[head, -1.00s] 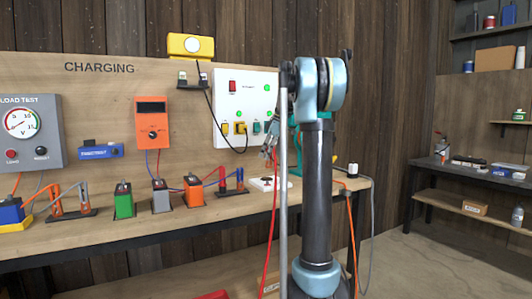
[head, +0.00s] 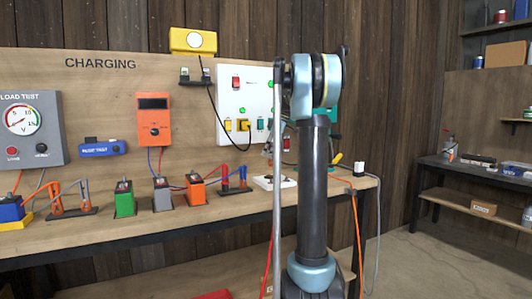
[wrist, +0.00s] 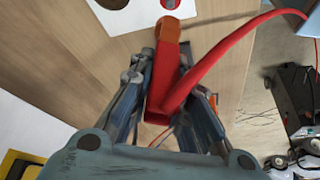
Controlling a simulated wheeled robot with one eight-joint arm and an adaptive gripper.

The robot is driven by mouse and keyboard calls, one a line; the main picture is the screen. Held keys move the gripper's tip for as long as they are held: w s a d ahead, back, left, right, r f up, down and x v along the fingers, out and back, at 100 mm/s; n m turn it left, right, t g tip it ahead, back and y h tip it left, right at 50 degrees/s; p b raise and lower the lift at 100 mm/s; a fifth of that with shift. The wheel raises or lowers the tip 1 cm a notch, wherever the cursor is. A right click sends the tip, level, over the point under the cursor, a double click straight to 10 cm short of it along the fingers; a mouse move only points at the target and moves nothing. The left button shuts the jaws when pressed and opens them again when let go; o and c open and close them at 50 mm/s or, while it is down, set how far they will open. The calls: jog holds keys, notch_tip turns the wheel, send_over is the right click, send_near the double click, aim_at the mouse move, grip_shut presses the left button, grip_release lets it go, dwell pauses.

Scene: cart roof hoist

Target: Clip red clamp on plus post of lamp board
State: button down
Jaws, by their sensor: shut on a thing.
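My gripper (wrist: 165,110) is shut on the red clamp (wrist: 163,75), seen in the wrist view. The clamp's orange-brown jaw end points to the top of the picture, and a red cable bends away to the right. The white lamp board (wrist: 148,15) is at the top edge, with a red post (wrist: 171,3) just beyond the clamp tip and a dark round part (wrist: 113,2) to its left. The clamp appears short of the red post; I cannot tell the height gap. In the head view the lamp board (head: 262,182) lies on the bench, partly behind my arm, which hides most of the gripper.
The wooden bench (head: 150,222) holds green, grey and orange batteries left of the lamp board. A white charger panel (head: 228,100) stands behind. A white-topped plug block (head: 359,168) with cables is at the bench's right end. A dark side bench (head: 450,172) stands at the right.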

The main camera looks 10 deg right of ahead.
aim_at(269, 165)
jog(key=shift+w+a+f, duration=0.1)
jog(key=shift+a+f, duration=0.05)
jog(key=shift+f, duration=2.25)
jog(key=shift+f, duration=1.55)
jog(key=c, duration=1.4)
grip_release()
jog(key=v, duration=1.2)
jog(key=shift+f, duration=0.1)
